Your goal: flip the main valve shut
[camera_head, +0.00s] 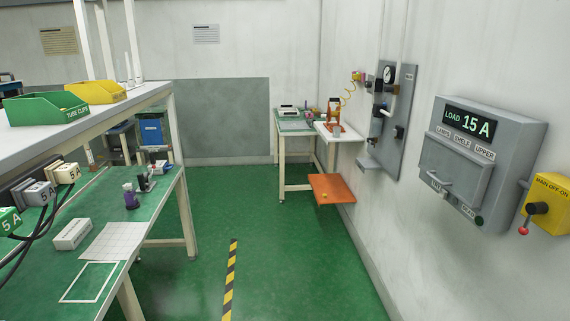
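Neither of my grippers shows in the head view. A tall grey panel (385,130) is mounted on the right wall, some way ahead. Small fittings (386,112) sit below the gauge, and a dark knob-like part (398,132) is at the panel's right side.
A grey box (492,125) reading LOAD 15 A and a yellow MAIN OFF-ON switch (548,204) with a red-knobbed lever are on the right wall. A green workbench (110,215) fills the left. An orange low shelf (332,188) juts out ahead. Green floor (290,260) is clear between.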

